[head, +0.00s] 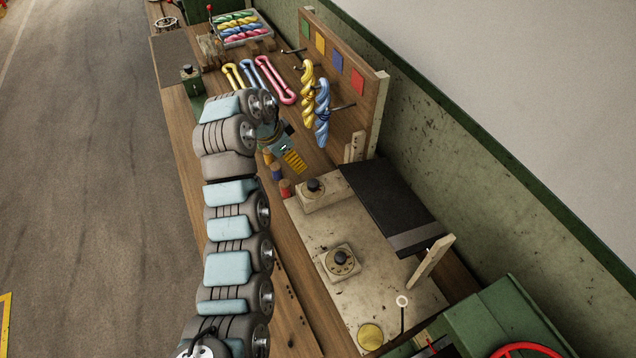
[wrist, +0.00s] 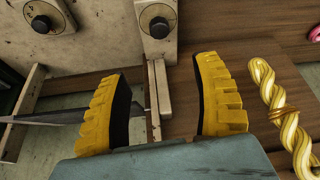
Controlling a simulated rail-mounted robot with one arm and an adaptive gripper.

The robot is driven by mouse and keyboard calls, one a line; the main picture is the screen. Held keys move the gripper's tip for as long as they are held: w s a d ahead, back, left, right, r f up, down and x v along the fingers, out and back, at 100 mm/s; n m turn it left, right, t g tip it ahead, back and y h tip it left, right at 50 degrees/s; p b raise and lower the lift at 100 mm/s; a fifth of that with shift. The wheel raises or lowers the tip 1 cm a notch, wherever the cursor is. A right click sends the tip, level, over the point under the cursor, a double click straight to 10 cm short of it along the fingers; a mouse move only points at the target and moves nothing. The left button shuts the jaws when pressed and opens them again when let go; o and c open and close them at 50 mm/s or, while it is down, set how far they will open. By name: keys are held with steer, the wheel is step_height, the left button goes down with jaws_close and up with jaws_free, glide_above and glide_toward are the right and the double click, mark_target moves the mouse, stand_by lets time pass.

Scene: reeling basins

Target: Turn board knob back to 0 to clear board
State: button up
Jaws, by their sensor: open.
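Two dark round knobs show on the pale, stained board (head: 325,225) in the head view. One knob (head: 314,185) sits on a raised pale block at the board's far end; the other (head: 340,259) sits on a dial plate nearer the middle. The wrist view shows the block knob (wrist: 158,27) and the dial knob (wrist: 44,24) at the top. I cannot tell which is the board knob or read its setting. My gripper (head: 294,160), with yellow ribbed fingers, is open and empty. In the wrist view its fingertips (wrist: 158,72) are apart, below the block knob in the picture, touching neither knob.
Yellow and blue twisted skeins (head: 322,115) hang from pegs on an upright wooden panel (head: 342,60). A black slab (head: 390,205) lies beside the pale board. Small coloured cylinders (head: 285,189) stand near my gripper. Another knob (head: 187,72) is at the far left.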

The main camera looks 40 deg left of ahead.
mark_target(313, 183)
steer(key=b+x, duration=0.2)
steer(key=x, duration=1.5)
steer(key=shift+s+f+b, duration=0.1)
steer(key=shift+f+b, duration=0.05)
steer(key=shift+b, duration=0.2)
steer(key=c, duration=1.2)
